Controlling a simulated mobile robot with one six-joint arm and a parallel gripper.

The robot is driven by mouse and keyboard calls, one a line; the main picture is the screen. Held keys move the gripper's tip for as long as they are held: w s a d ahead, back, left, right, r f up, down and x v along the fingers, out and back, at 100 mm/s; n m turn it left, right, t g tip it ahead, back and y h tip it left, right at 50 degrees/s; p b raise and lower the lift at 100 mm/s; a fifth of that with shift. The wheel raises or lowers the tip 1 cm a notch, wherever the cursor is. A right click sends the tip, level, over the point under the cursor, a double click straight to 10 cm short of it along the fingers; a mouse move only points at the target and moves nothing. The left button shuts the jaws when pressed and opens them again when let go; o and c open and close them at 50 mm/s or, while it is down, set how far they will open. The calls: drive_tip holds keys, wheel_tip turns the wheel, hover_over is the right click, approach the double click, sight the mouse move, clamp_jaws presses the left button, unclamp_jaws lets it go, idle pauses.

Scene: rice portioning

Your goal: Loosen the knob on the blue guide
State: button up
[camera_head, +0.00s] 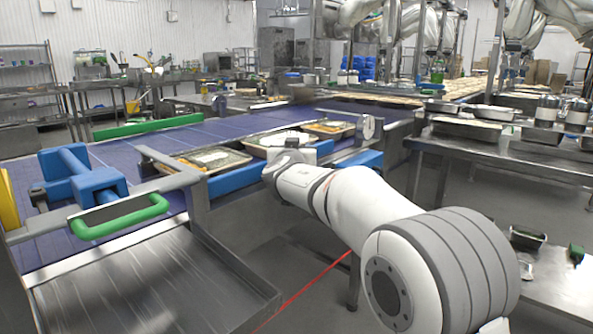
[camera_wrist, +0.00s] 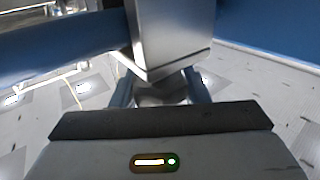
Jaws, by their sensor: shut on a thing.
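In the wrist view my gripper (camera_wrist: 160,92) has its two blue-grey fingers on either side of a grey knob (camera_wrist: 160,97), shut on it. The knob sits under a bright metal block (camera_wrist: 172,38), which hides its upper part. A blue bar of the guide (camera_wrist: 60,46) runs in from the left to the block. In the head view my arm reaches to the conveyor's near side, beside the blue guide (camera_head: 238,180). My wrist hides the fingers and the knob there.
The purple conveyor belt (camera_head: 125,158) carries several food trays (camera_head: 210,160) just beyond my wrist. A blue clamp assembly (camera_head: 90,181) and a green handle (camera_head: 118,216) stand at left. A steel chute (camera_head: 130,285) lies in front. Steel tables (camera_head: 500,152) stand at right.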

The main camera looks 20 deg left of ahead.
drive_tip(key=shift+a+f+n+g+y+b, duration=0.1)
drive_tip(key=shift+f+n+g+y+b, duration=0.2)
drive_tip(key=shift+n+y+b, duration=1.25)
drive_tip(key=shift+m+h+b, duration=0.25)
drive_tip(key=shift+m+b, duration=0.4)
drive_tip(key=shift+b, duration=0.25)
drive_tip(key=shift+a+r+n+g+y+b, duration=0.1)
drive_tip(key=shift+r+n+g+y+b, duration=0.2)
drive_tip(key=shift+n+g+y+b, duration=0.55)
drive_tip(key=shift+t, duration=0.25)
drive_tip(key=o, duration=1)
drive_tip(key=shift+s, duration=0.1)
drive_tip(key=shift+v, duration=3.85)
drive_tip(key=shift+f, duration=0.15)
